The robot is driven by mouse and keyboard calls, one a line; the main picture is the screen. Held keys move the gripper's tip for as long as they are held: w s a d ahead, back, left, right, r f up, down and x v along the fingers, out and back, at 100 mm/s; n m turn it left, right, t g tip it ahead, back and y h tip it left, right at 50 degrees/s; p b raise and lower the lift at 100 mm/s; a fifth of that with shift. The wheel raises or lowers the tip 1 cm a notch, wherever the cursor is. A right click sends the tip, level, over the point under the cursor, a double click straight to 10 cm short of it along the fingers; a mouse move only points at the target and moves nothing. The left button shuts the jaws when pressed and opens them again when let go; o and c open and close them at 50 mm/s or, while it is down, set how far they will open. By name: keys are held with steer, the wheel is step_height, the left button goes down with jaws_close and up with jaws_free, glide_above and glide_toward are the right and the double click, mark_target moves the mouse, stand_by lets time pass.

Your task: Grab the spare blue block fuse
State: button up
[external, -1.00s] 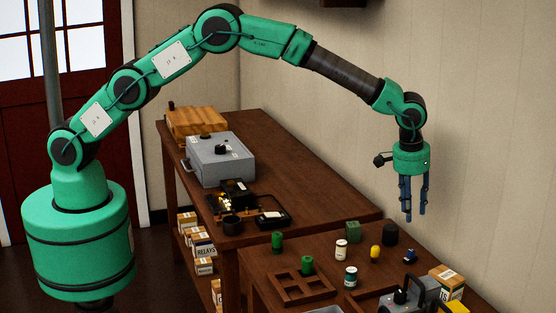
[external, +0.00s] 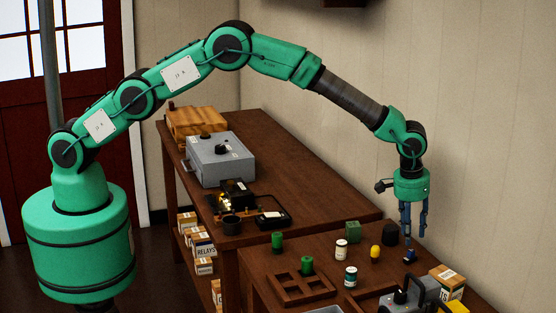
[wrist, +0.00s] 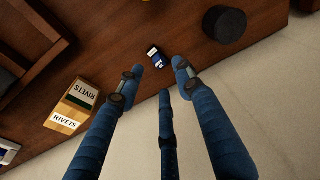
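The blue block fuse (external: 410,256) is small, blue with dark and pale parts, and lies on the near table toward its wall side. In the wrist view the fuse (wrist: 158,58) lies just beyond the fingertips, roughly between the two outer fingers. My gripper (external: 413,237) has blue fingers pointing down and is above the fuse, apart from it. In the wrist view my gripper (wrist: 160,76) has its fingers spread, with nothing between them.
A black cylinder (external: 390,233), a yellow piece (external: 375,253) and a green block (external: 352,231) stand near the fuse. A rivets box (wrist: 73,107) and a grey device (external: 424,290) are close by. A wooden tray with square openings (external: 290,297) is further left.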

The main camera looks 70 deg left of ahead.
mark_target(411, 250)
steer(key=shift+f, duration=0.3)
steer(key=shift+w+f+b, duration=0.2)
steer(key=shift+w+f, duration=0.05)
steer(key=shift+f, duration=1.05)
steer(key=shift+w+f+b, duration=0.15)
steer(key=shift+w+f, duration=0.1)
steer(key=shift+f, duration=1)
jaws_close()
